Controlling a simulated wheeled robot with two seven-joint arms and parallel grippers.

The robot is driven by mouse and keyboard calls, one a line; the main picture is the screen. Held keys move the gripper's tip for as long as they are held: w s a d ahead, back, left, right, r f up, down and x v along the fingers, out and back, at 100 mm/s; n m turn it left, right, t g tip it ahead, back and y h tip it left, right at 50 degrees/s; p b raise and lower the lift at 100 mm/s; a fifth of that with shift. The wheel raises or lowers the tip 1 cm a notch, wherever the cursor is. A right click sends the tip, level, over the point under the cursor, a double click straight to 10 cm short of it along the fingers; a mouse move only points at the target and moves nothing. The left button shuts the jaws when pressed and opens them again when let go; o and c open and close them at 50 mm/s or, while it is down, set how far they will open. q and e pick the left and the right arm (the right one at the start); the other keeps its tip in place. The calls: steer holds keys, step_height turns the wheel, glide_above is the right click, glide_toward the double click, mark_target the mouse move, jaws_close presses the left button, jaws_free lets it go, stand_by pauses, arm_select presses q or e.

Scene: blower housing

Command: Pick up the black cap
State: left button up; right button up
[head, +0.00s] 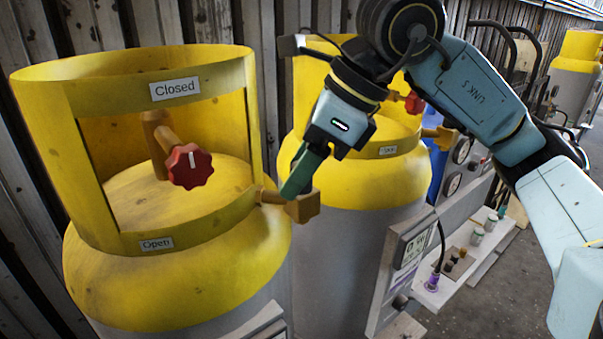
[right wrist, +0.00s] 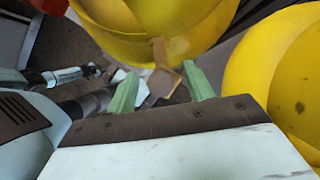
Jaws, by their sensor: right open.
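My right gripper (head: 293,186) points down at the brass side outlet (head: 303,207) of the near yellow cylinder. In the right wrist view its green fingers (right wrist: 162,88) are spread apart. The squared brass end (right wrist: 161,83) shows between the fingertips; I cannot tell whether they touch it. Nothing is held. I cannot pick out a black cap for certain. Small dark-topped pieces (head: 448,267) on the grey ledge at the right are too small to identify. My left gripper does not show in the head view.
The near yellow cylinder (head: 100,290) has a red knob (head: 190,166) and labels "Closed" and "Open". A second yellow cylinder (head: 360,185) stands behind my right gripper. A grey meter box (head: 408,258) and a ledge (head: 440,291) with small jars are at right. Floor beyond is clear.

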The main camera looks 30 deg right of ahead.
steer(key=c, duration=1)
steer(key=shift+r, duration=0.15)
step_height(320, 180, up, 10)
steer(key=shift+f+p, duration=0.1)
steer(key=shift+p, duration=0.65)
